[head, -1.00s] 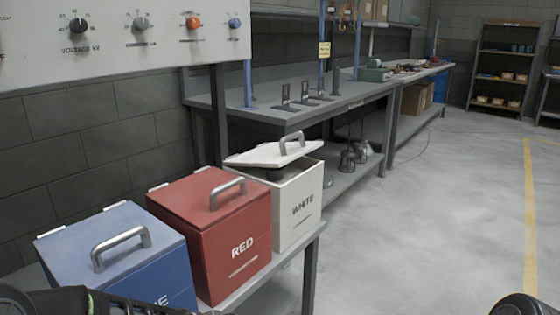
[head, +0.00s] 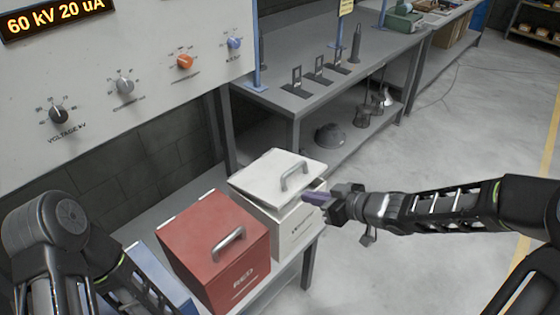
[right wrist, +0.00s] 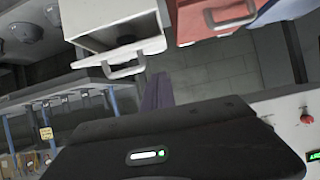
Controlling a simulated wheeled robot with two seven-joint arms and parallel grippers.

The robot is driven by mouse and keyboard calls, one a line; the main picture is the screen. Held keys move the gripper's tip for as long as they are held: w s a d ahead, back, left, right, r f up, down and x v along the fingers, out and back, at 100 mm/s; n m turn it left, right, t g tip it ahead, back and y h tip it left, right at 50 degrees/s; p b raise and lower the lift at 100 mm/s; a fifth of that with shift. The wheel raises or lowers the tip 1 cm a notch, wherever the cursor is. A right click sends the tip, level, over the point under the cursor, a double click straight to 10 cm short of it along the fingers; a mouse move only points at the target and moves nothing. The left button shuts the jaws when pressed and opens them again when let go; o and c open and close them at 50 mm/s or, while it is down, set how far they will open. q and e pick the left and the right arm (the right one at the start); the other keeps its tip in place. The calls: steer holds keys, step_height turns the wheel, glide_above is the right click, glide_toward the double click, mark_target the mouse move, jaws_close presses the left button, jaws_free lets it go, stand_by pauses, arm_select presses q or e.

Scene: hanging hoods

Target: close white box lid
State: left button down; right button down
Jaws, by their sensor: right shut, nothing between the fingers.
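The white box (head: 295,232) stands at the far end of a row of boxes, past the red one. Its white lid (head: 262,177) with a metal handle is partly open, tilted, with a gap above the box rim on the gripper's side. My right gripper (head: 313,197) comes in from the right and is shut and empty. Its purple fingers are beside the lid's right edge; I cannot tell whether they touch it. The right wrist view shows the fingers (right wrist: 158,92) and the white box (right wrist: 72,15). My left arm shows at the lower left, but its gripper is out of view.
The red box (head: 205,236) stands right beside the white box with its lid down. A blue box (head: 165,272) is partly hidden by my left arm. A grey workbench (head: 290,100) stands behind. A control panel (head: 120,60) is at upper left. Open floor lies right.

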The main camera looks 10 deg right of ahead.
arm_select(q)
steer(key=shift+s+r, duration=0.3)
arm_select(e)
steer(key=shift+w+r, duration=0.25)
steer(key=shift+r, duration=0.45)
